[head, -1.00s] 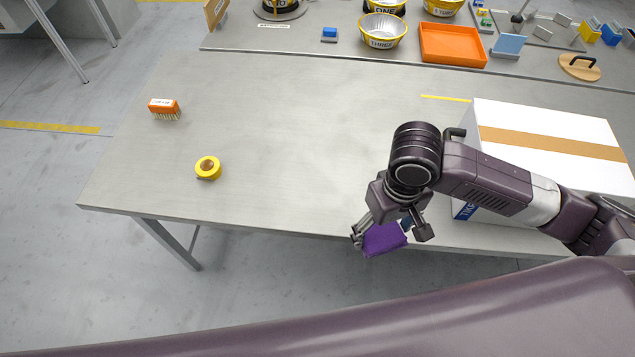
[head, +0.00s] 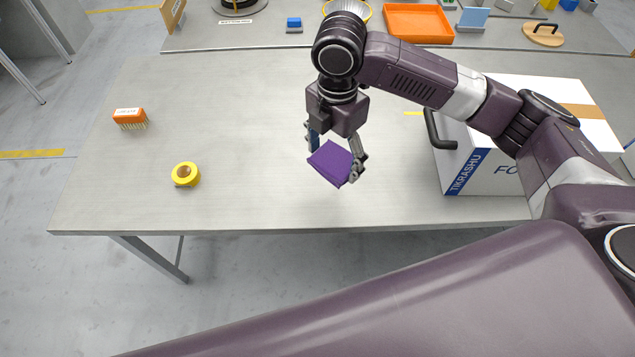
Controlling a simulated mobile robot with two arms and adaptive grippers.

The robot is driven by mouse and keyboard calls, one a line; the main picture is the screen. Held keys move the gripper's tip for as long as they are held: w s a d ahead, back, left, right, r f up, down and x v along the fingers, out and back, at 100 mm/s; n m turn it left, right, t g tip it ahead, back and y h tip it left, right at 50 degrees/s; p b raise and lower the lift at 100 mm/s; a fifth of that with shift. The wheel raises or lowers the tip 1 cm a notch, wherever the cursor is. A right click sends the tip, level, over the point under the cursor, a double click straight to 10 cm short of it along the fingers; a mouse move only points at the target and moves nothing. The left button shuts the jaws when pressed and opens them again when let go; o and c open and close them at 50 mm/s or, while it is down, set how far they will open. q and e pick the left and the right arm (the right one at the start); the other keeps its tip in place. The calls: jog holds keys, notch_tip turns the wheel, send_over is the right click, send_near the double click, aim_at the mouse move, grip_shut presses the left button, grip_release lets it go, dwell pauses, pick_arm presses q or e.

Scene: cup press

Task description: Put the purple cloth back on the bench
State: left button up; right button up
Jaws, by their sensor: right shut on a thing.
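The purple cloth (head: 330,164) is held by my right gripper (head: 336,160). It looks like a small folded pad, tilted, with its lower edge hanging free. The gripper's fingers are shut on it from both sides. The cloth is over the grey bench (head: 240,120), in the middle of its front half. It seems to be above the top, but the exact gap cannot be told. My left gripper is not in view.
A yellow tape roll (head: 186,175) and an orange brush (head: 130,118) are on the left of the bench. A white box (head: 490,160) stands on the right. An orange tray (head: 418,22) and a blue block (head: 294,24) sit at the back. Bench around the cloth is clear.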

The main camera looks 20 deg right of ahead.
aim_at(318, 183)
jog(key=w+r+n, duration=0.1)
jog(key=n, duration=0.2)
jog(key=w+a+r+n+b, duration=0.1)
jog(key=w+r+n, duration=0.1)
jog(key=n, duration=0.2)
jog(key=w+r+n, duration=0.1)
jog(key=r+n, duration=0.1)
jog(key=n, duration=0.1)
jog(key=shift+w+a+n, duration=0.2)
jog(key=shift+w+n, duration=0.1)
jog(key=shift+n, duration=0.1)
jog(key=f+n, duration=0.1)
jog(key=f, duration=0.5)
jog(key=f+n+p, duration=0.1)
jog(key=f, duration=1.1)
jog(key=shift+w+a+f+n+p, duration=0.15)
jog(key=shift+w+f+n+p, duration=0.15)
jog(key=shift+w+f+n, duration=0.1)
jog(key=o, duration=1.2)
notch_tip(318, 183, up, 12)
jog(key=shift+r+b, duration=0.1)
jog(key=shift+b, duration=0.85)
